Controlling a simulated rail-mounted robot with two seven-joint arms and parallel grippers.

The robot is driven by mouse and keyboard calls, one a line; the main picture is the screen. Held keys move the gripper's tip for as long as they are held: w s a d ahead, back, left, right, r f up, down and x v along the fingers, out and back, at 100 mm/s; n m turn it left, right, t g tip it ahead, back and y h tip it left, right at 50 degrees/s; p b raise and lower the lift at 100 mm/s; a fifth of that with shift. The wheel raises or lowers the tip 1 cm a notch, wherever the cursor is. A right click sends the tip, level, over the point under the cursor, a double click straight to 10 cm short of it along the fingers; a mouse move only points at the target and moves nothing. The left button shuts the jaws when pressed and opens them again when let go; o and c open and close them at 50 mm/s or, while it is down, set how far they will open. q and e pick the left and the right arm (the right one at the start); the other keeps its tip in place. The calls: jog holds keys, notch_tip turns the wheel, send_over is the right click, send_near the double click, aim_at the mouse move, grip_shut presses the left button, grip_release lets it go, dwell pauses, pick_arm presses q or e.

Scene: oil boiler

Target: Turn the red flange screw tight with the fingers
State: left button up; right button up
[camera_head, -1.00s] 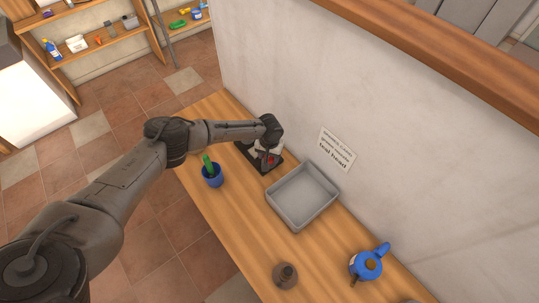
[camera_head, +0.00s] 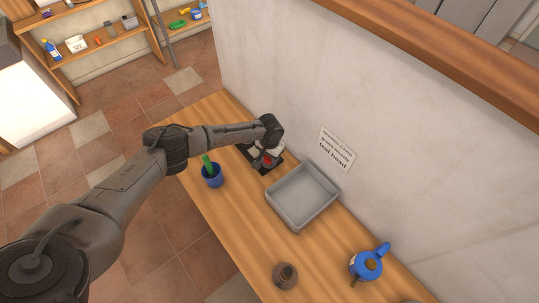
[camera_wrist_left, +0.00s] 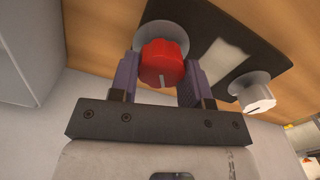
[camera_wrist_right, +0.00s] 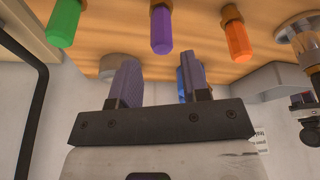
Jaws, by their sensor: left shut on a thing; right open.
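The red flange screw (camera_wrist_left: 163,64) has a ribbed round head with a pale mark. It sits in front of a round grey flange (camera_wrist_left: 183,30) on a black plate (camera_wrist_left: 230,45). My left gripper (camera_wrist_left: 160,70) is shut on the red screw, one finger on each side of the head. In the head view my left gripper (camera_head: 262,150) is over the black plate at the wall, and only a bit of red (camera_head: 268,159) shows beneath it. My right gripper (camera_wrist_right: 155,75) is open, seen only in its wrist view, with nothing gripped.
A white knob (camera_wrist_left: 256,98) on its own flange sits beside the red screw. A grey tray (camera_head: 302,195), a blue cup (camera_head: 212,178) with a green item, a brown vessel (camera_head: 286,276) and a blue pot (camera_head: 367,263) stand on the bench. Coloured handles (camera_wrist_right: 161,28) show near my right gripper.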

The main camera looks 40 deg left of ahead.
pick_arm(q)
jog(key=m, duration=0.5)
jog(key=shift+d, duration=0.15)
jog(key=shift+m, duration=0.9)
jog(key=o, duration=0.9)
jog(key=shift+r+b, duration=0.95)
jog(key=shift+r, duration=5.95)
